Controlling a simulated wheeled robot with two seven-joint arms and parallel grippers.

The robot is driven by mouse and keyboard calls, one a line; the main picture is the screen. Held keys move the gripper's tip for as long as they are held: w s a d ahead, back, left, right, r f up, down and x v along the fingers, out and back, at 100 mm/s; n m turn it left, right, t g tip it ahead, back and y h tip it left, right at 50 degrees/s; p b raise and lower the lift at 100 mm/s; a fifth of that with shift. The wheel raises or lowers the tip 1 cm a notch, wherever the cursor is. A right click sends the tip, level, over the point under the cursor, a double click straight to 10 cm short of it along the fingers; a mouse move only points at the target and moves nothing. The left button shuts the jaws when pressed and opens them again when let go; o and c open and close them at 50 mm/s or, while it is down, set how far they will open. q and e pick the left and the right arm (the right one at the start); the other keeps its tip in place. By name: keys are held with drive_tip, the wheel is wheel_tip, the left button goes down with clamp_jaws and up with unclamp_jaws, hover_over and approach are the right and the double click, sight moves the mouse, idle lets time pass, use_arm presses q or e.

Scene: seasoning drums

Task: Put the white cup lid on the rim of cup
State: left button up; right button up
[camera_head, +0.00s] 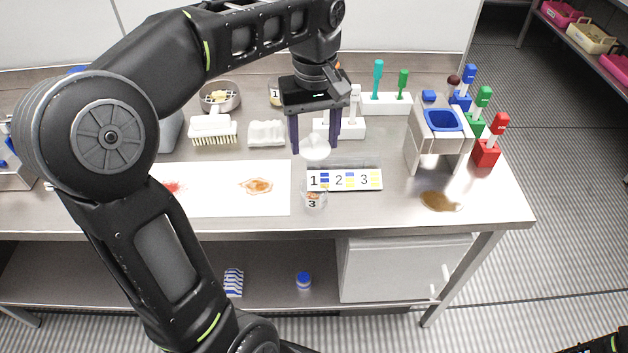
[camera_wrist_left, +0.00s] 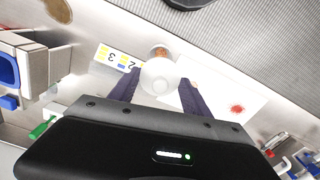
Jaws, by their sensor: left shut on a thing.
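My left gripper (camera_head: 315,150) is shut on the white cup lid (camera_head: 316,144), a round translucent white piece between its two dark fingers. It holds the lid above the table, near the back of the number strip. The clear cup (camera_head: 314,198) marked 3 stands at the table's front edge, below and in front of the lid. In the left wrist view the lid (camera_wrist_left: 158,78) sits between the fingertips of my left gripper (camera_wrist_left: 157,87), and the cup (camera_wrist_left: 159,51) shows just beyond it, partly hidden. My right gripper does not show.
A numbered strip (camera_head: 344,180) lies right beside the cup. A white board (camera_head: 225,200) with red and brown spills is to the left. A brush (camera_head: 212,128) lies behind.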

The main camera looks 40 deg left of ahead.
use_arm(q)
wheel_tip(320, 180, down, 6)
drive_tip(key=shift+f, duration=0.25)
drive_tip(key=shift+w+a, duration=0.1)
wheel_tip(320, 180, down, 4)
drive_tip(key=shift+r, duration=0.15)
idle(0.3)
drive_tip(key=shift+f, duration=0.3)
drive_tip(key=o, duration=1.3)
